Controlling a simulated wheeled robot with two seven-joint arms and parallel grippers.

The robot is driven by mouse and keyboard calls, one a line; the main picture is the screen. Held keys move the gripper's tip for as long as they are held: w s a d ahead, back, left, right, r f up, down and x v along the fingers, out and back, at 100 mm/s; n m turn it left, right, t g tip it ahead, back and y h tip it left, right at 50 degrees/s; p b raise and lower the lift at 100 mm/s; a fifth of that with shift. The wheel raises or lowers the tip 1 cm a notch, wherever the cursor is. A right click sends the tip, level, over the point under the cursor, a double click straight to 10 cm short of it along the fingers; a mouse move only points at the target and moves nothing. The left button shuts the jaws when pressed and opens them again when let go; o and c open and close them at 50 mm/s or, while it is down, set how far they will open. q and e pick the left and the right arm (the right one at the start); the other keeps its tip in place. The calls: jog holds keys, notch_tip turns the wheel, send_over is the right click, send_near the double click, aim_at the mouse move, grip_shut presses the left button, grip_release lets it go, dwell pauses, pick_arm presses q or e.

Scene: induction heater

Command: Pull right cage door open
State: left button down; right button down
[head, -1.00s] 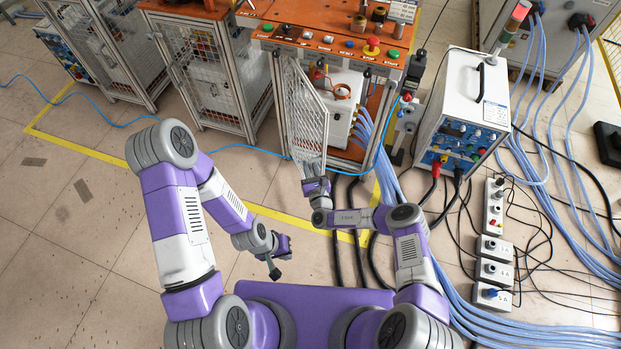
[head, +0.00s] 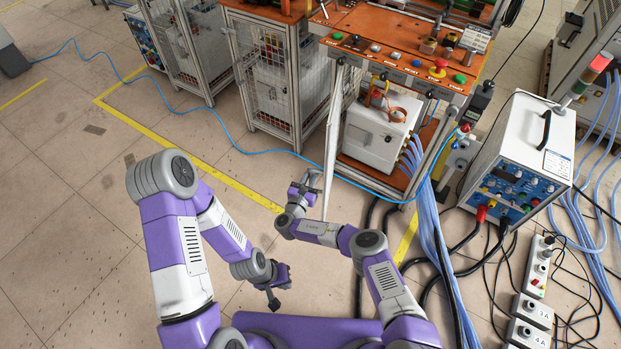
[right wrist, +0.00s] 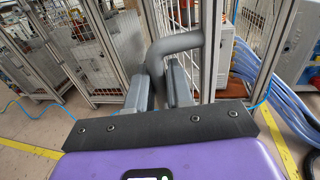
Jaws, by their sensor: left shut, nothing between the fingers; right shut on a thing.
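The right cage door (head: 337,125) is a mesh panel in a pale metal frame. In the head view it stands swung out from the cage, almost edge-on, and the cage front is open beside it. My right gripper (head: 305,188) is at the door's outer, lower part. In the right wrist view my right gripper (right wrist: 160,90) is shut on the grey bent door handle (right wrist: 176,44), which sits between the fingers beside the door's frame post. My left gripper (head: 271,300) is shut and empty, low over the floor, away from the door.
A white box (head: 373,138) with a copper coil stands inside the open cage. An orange control panel (head: 400,58) is above it. A white power unit (head: 517,155) and pale blue cables (head: 432,220) lie to the right.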

jog(key=shift+w+d+r, duration=0.25)
jog(key=shift+w+d, duration=0.05)
jog(key=shift+d, duration=0.15)
jog(key=c, duration=1.4)
grip_release()
jog(key=shift+o, duration=1.2)
jog(key=shift+f, duration=0.2)
jog(key=shift+a, duration=0.1)
jog(key=shift+s+a, duration=0.1)
jog(key=shift+s, duration=0.15)
jog(key=p+v, duration=0.1)
jog(key=v, duration=0.6)
